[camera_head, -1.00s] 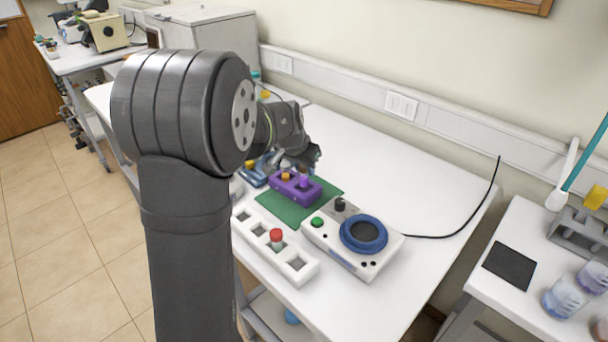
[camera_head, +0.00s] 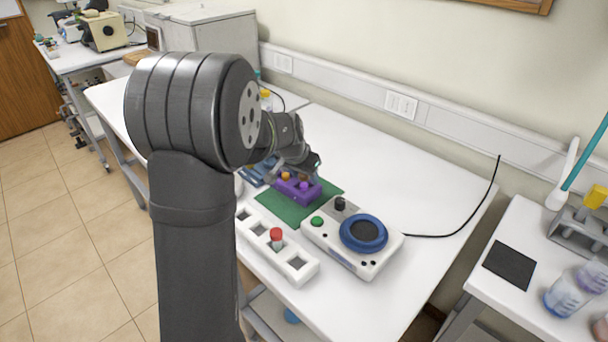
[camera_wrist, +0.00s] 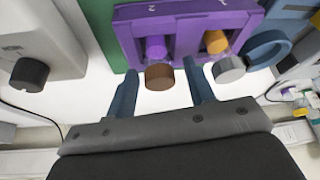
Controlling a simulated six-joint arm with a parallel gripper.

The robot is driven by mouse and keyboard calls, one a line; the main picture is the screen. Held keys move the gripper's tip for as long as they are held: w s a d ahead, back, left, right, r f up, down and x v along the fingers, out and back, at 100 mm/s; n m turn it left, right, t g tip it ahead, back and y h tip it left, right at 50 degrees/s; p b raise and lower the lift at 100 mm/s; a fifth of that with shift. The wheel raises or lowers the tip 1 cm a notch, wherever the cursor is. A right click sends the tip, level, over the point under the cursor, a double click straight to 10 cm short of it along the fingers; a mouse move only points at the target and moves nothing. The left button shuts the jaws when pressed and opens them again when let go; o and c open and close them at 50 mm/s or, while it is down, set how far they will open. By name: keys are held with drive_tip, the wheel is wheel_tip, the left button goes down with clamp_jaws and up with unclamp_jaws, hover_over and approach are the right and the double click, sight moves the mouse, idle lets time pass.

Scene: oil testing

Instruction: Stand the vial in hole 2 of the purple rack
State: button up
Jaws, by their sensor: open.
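The purple rack (camera_head: 290,195) stands on the green mat (camera_head: 280,212); it also shows in the wrist view (camera_wrist: 185,32). Two vials stand in it: one with purple contents (camera_wrist: 157,47) under a brown cap (camera_wrist: 159,77), and one with orange contents (camera_wrist: 216,41) under a grey cap (camera_wrist: 229,69). My gripper (camera_wrist: 161,68) is open, with one finger on each side of the brown cap in the wrist view and a gap visible on both sides. In the head view my gripper (camera_head: 310,164) is just above and behind the rack.
A white instrument with a blue ring (camera_head: 364,232) and black knob stands right of the rack. A white holder with a red-capped vial (camera_head: 276,238) is in front. A blue rack (camera_head: 254,176) adjoins on the left. The table's right rear is clear.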

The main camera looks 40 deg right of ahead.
drive_tip(key=v, duration=1.2)
drive_tip(key=x, duration=1.1)
drive_tip(key=shift+d+f, duration=0.15)
drive_tip(key=shift+f, duration=0.2)
drive_tip(key=shift+w+d+r, duration=0.1)
drive_tip(key=shift+d+r, duration=0.05)
drive_tip(key=shift+r, duration=1.25)
